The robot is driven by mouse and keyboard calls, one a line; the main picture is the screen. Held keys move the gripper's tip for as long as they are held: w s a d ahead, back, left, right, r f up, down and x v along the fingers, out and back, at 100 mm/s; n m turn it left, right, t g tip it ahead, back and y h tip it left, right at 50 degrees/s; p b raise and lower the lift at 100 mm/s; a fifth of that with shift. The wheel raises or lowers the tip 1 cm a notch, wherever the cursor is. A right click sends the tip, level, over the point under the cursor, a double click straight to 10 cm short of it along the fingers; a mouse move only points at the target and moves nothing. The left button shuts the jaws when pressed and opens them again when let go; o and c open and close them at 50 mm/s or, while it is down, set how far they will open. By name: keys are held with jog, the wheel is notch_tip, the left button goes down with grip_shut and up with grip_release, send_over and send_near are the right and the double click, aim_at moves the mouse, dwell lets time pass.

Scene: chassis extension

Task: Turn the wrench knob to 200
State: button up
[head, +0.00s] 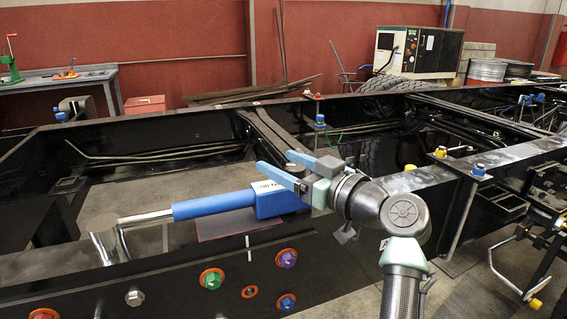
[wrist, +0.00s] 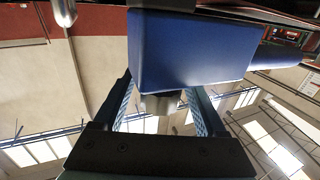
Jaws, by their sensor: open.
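A blue torque wrench (head: 213,204) with a bare silver shaft lies along the black chassis in the head view. Its thick blue end with a white label is at the right. In the wrist view this blue body (wrist: 190,48) fills the upper middle. A silver-grey round knob (wrist: 160,104) juts from it between my two fingers. My gripper (head: 282,165) is just above the wrench's blue end in the head view, its blue fingers pointing left. It is open, with a finger on each side of the knob and gaps showing. Any scale reading cannot be read.
The black chassis frame (head: 100,285) spans the view, with coloured bolts (head: 286,258) on its near side. Upright blue and yellow bolts (head: 440,152) stand on the rail at right. A grey workbench (head: 65,82) stands at back left.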

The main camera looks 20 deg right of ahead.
aim_at(302, 168)
jog(key=v, duration=1.2)
jog(key=shift+s+d+p, duration=0.15)
jog(key=shift+s+p, duration=0.15)
jog(key=shift+w, duration=0.1)
jog(key=w+a+r, duration=0.1)
jog(key=w+a+r+h, duration=0.1)
jog(key=a, duration=0.1)
jog(key=w+a+r+h, duration=0.1)
jog(key=a, duration=0.1)
jog(key=shift+w+a+r+m+t, duration=0.1)
jog(key=shift+a+r+m+t, duration=0.05)
jog(key=shift+m+t, duration=0.25)
jog(key=a+r+m+t+h, duration=0.1)
jog(key=a+r+t+h, duration=0.15)
jog(key=a+r, duration=0.45)
jog(key=s+a+r+m+t+h, duration=0.1)
jog(key=s+a+r+t, duration=0.35)
jog(key=s+r, duration=0.3)
jog(key=s+a+r+m+t+h, duration=0.1)
jog(key=s+a+r+t, duration=0.2)
jog(key=s+a+r, duration=0.4)
notch_tip(302, 168, up, 25)
jog(key=p, duration=2.4)
jog(key=shift+s+d+r+m, duration=0.2)
jog(key=shift+d+m, duration=0.1)
jog(key=shift+m, duration=0.1)
